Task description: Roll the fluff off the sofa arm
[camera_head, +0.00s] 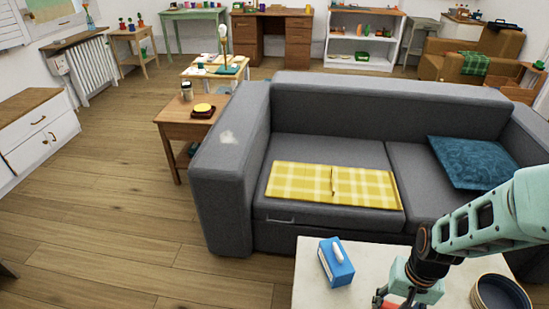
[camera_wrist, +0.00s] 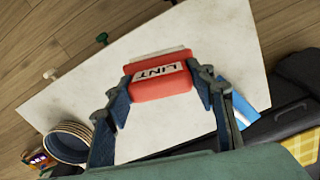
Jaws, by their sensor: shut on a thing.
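A small patch of white fluff (camera_head: 228,137) lies on top of the left arm of the grey sofa (camera_head: 222,165). My gripper (camera_head: 402,296) is low over the pale table in front of the sofa, well right of the fluff. In the wrist view my gripper (camera_wrist: 163,88) is shut on a red lint roller (camera_wrist: 161,83) with a white "LINT" label, one finger on each side. The roller is over the tabletop; I cannot tell if it touches it. In the head view the roller is mostly hidden at the bottom edge.
The pale table (camera_head: 308,288) also bears a blue tissue box (camera_head: 336,264) and a round ringed container (camera_head: 500,292). A yellow checked blanket (camera_head: 330,186) and blue cushion (camera_head: 470,162) lie on the sofa. A wooden side table (camera_head: 178,112) stands beside the fluffy arm. Floor at left is clear.

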